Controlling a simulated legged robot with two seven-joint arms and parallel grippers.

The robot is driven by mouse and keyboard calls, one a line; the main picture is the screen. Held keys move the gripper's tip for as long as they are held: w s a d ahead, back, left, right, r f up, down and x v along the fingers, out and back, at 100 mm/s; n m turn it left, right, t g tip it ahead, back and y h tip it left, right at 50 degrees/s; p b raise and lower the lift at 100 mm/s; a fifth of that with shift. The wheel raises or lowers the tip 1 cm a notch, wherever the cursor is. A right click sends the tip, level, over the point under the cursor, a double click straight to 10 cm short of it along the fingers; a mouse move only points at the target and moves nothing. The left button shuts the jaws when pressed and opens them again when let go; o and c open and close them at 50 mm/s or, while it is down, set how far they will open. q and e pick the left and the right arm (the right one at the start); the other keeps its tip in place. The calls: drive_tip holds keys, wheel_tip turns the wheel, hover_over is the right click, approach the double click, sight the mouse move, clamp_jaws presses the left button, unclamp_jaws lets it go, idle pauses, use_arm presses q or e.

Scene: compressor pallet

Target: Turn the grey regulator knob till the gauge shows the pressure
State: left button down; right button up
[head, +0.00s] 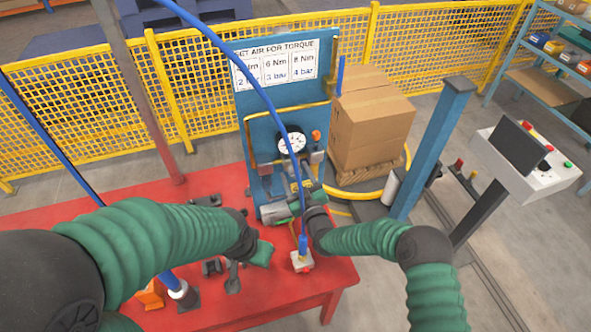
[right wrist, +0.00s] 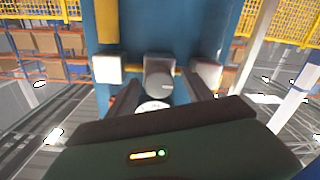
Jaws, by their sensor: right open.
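The round white gauge (head: 292,143) is on the blue panel (head: 258,130); its reading is too small to make out. In the right wrist view the grey knob (right wrist: 158,82) lies between the two pale pads of my open right gripper (right wrist: 157,71), with a gap showing on each side. Part of a white dial (right wrist: 152,106) shows below it there. In the head view my right gripper (head: 291,165) is at the panel just below the gauge, and it hides most of the knob. My left gripper (head: 262,253) is low over the red table; its fingers are not clear.
A sign (head: 275,66) on the panel pairs torques with 2, 3 and 4 bar. Dark parts lie on the red table (head: 215,180). A blue hose (head: 258,88) drops in front of the panel to a small block (head: 302,262). Cartons (head: 370,120) stand behind right.

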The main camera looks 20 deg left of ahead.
drive_tip(key=shift+w+a, duration=0.15)
drive_tip(key=shift+w, duration=0.25)
drive_tip(key=shift+s, duration=0.1)
clamp_jaws()
drive_tip(key=shift+f+m+b, duration=0.15)
drive_tip(key=shift+m+b, duration=0.15)
drive_tip(key=shift+b, duration=0.25)
drive_tip(key=m+b, duration=0.4)
drive_tip(key=b, duration=0.1)
drive_tip(key=m+b, duration=0.5)
drive_tip(key=b, duration=0.1)
drive_tip(key=m+b, duration=0.4)
drive_tip(key=b, duration=0.2)
drive_tip(key=shift+f+m, duration=0.25)
drive_tip(key=shift+m, duration=0.05)
drive_tip(key=shift+r+m+b, duration=0.15)
drive_tip(key=shift+m+b, duration=1.45)
drive_tip(key=shift+m, duration=0.4)
